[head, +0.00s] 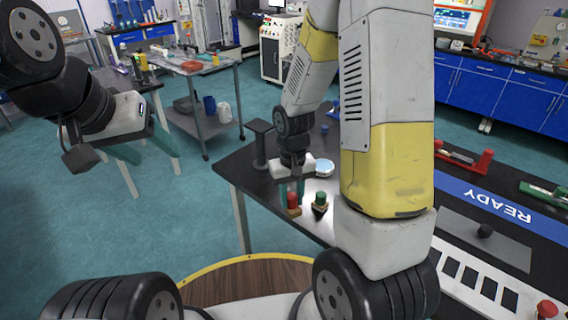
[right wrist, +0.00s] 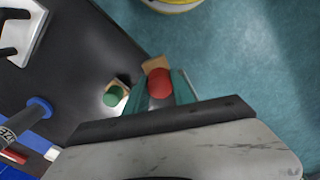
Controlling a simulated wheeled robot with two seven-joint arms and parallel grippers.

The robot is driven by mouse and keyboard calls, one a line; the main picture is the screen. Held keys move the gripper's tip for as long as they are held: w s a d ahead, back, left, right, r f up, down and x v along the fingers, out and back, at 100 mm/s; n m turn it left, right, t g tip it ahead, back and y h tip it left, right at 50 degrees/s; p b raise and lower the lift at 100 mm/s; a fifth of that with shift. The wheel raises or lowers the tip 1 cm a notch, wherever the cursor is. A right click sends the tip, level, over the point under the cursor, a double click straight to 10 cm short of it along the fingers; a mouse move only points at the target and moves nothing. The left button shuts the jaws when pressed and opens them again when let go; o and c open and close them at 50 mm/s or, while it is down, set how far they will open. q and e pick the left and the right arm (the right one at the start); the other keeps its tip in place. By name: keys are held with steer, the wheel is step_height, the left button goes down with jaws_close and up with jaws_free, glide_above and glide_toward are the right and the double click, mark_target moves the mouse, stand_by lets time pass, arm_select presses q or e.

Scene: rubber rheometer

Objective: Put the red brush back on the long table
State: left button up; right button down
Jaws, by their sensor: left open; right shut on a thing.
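The red brush (head: 293,200) has a red rounded top and a tan block below. My right gripper (head: 291,188) is shut on it, at the left front edge of the long black table (head: 236,168). In the right wrist view the red brush (right wrist: 158,84) sits between the teal fingers (right wrist: 160,92), its tan part over the table's edge line. I cannot tell whether it touches the tabletop. A similar green-topped brush (head: 320,200) stands just right of it, also in the right wrist view (right wrist: 113,96). My left gripper (head: 142,150) is open and empty, over the floor.
A black stand (head: 260,142) and a round dish (head: 324,167) are behind the brushes. A blue READY strip (head: 490,200), a red holder (head: 470,158) and a grey plate (head: 484,240) lie to the right. A grey cart (head: 205,122) stands at the back left.

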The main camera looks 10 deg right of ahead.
steer(key=w+d, duration=0.1)
steer(key=w, duration=0.3)
steer(key=w+d+f, duration=0.1)
steer(key=w, duration=0.3)
steer(key=w+d, duration=0.1)
steer(key=w, duration=0.3)
steer(key=shift+w+d+f, duration=0.15)
steer(key=shift+w, duration=0.2)
steer(key=shift+w+f, duration=0.2)
steer(key=shift+w, duration=0.1)
steer(key=shift+f, duration=1.55)
steer(key=shift+f, duration=0.2)
steer(key=c, duration=1.1)
jaws_free()
steer(key=shift+o, duration=0.2)
steer(key=shift+r, duration=0.1)
